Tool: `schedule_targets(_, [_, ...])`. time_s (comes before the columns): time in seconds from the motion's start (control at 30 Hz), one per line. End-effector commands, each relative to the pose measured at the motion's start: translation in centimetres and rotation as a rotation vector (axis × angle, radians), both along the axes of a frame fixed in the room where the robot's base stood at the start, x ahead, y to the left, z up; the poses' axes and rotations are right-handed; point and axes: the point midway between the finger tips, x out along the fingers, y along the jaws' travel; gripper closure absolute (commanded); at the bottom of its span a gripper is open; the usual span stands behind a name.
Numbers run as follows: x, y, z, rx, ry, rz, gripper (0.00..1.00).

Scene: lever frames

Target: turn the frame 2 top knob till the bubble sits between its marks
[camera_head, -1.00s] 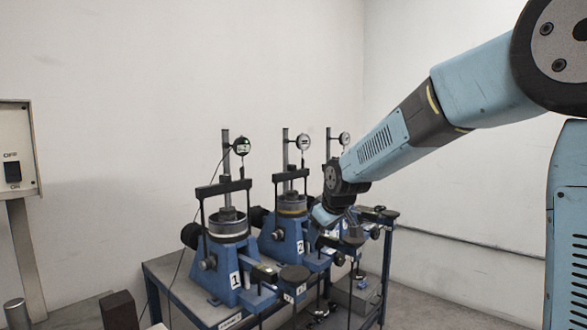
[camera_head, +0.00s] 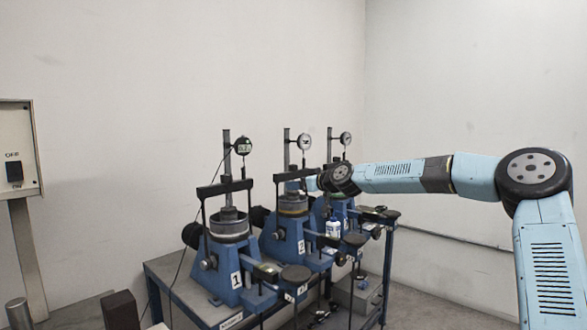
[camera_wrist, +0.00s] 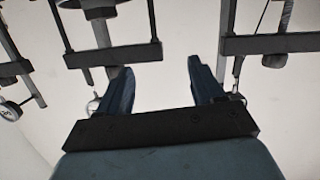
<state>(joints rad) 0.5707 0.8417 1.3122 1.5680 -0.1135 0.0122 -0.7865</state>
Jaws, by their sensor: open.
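Frame 2 (camera_head: 281,247) is the middle blue lever frame, with a black crossbar (camera_head: 295,174) and a round dial (camera_head: 304,142) on a post above it. Its top knob and bubble are too small to tell apart in the head view. My gripper (camera_head: 309,184) is raised at crossbar height by frame 2's right side, its fingers small and partly lost against the frames. In the wrist view my gripper (camera_wrist: 163,85) is open, with two blue fingers apart and nothing between them. Dark crossbars (camera_wrist: 112,54) show beyond the fingertips; which frame each belongs to is unclear.
Frame 1 (camera_head: 216,258) stands to the left on the metal table (camera_head: 180,290), with its dial (camera_head: 242,146). Frame 3 (camera_head: 318,215) stands behind to the right, partly hidden by my wrist. A switch box (camera_head: 14,145) is at far left. The space above the dials is clear.

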Motion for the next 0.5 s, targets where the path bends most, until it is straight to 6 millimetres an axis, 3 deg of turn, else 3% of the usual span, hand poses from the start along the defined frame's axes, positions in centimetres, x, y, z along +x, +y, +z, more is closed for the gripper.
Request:
schedule_targets(0.1, [2.8, -2.7, 1.4, 0.091, -0.036, -0.042, 0.33])
schedule_targets(0.3, [5.4, -5.9, 3.1, 0.177, -0.080, -0.095, 0.33])
schedule_targets(0.5, [6.3, -6.3, 3.5, 0.196, -0.089, -0.106, 0.33])
